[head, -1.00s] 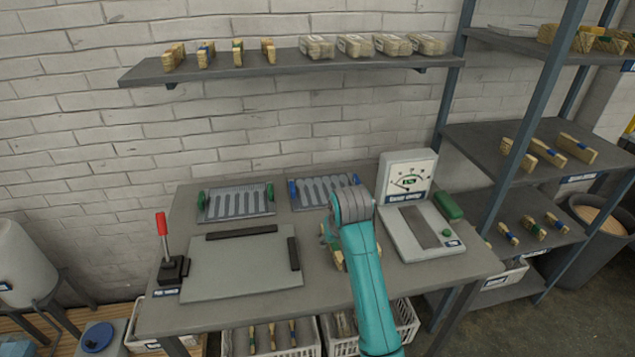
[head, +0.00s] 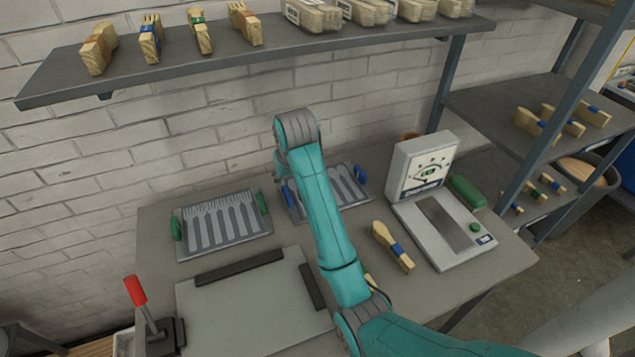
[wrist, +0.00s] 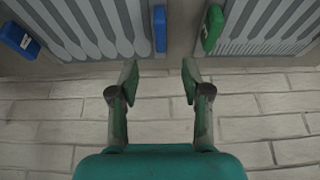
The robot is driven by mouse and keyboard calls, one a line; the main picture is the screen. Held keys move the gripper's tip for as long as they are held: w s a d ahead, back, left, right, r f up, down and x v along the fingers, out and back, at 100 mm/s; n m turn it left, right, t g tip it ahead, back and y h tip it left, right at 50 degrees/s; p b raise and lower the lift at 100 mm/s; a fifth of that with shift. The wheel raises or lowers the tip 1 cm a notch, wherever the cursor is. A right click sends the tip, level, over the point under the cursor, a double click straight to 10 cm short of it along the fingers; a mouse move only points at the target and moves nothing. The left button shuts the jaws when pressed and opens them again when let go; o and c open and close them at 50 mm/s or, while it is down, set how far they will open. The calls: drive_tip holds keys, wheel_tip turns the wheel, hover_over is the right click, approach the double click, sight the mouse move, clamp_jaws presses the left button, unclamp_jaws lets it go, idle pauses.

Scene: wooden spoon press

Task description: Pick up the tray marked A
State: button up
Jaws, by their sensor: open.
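Two grey trays lie at the back of the workbench: one with green handles (head: 222,228) on the left and one with blue handles (head: 347,186) right of it, partly hidden by my arm. I cannot read an A on either. In the wrist view, the blue-handled tray (wrist: 90,28) is at upper left and the green-handled tray (wrist: 265,28) at upper right. Small labels on their handles are unreadable. My gripper (wrist: 160,78) is open and empty, with its fingertips below the gap between the trays in that picture. In the head view it is hidden behind my arm.
A wooden piece with a blue band (head: 393,247) lies right of my arm, beside a gauge device (head: 423,170). A flat grey board (head: 250,305) and a red-handled lever (head: 136,291) are at the front left. A loaded wall shelf (head: 270,44) hangs above.

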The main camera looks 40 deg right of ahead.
sight(287, 192)
drive_tip(key=x, duration=1)
drive_tip(key=shift+s+f, duration=0.1)
clamp_jaws()
